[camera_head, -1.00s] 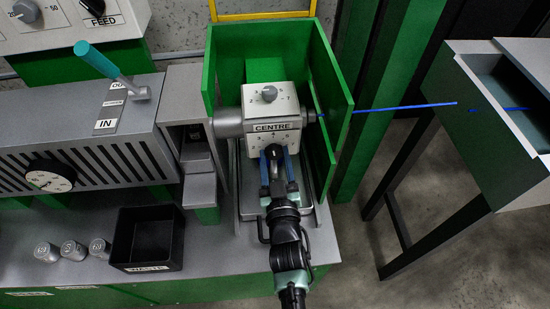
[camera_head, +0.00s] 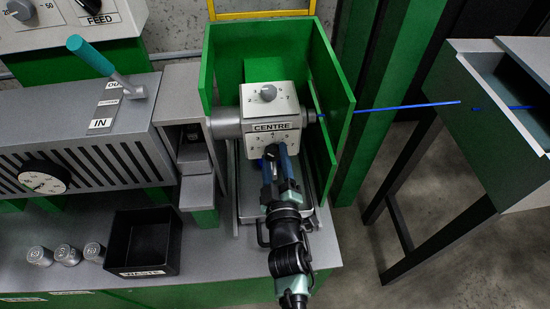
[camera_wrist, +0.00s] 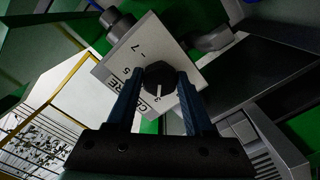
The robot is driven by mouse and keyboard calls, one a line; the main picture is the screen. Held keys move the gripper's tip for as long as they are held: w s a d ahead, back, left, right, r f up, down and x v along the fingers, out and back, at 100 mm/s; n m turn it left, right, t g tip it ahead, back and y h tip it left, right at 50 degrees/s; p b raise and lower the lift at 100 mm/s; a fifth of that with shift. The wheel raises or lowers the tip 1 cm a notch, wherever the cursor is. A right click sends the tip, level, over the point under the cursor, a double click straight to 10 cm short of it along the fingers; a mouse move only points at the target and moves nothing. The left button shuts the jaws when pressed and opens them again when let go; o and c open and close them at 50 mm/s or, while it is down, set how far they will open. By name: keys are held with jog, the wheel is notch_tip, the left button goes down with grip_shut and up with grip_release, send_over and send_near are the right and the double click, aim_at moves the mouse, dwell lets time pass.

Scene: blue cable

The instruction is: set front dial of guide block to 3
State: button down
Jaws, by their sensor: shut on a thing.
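The guide block (camera_head: 270,104) is a white box labelled CENTRE, with a grey knob (camera_head: 268,92) on its top and a numbered scale on its front face. In the wrist view its face (camera_wrist: 133,58) shows tilted, with the label and a few numbers. The dark front dial (camera_wrist: 160,76) has a white mark on its lower edge; I cannot tell for certain which number it meets. My gripper (camera_wrist: 160,84) has its two blue fingers on either side of the front dial, closed on it. In the head view my gripper (camera_head: 273,158) covers most of the dial.
Green guard panels (camera_head: 334,120) stand behind and to the right of the block. A blue cable (camera_head: 400,107) runs right to a grey trough (camera_head: 500,90). A black waste bin (camera_head: 145,270) and several metal weights (camera_head: 67,253) lie left of my arm.

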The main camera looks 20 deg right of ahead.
dwell(0.4)
jog(key=shift+c, duration=1.4)
grip_release()
jog(key=b+v, duration=0.2)
jog(key=v, duration=1.1)
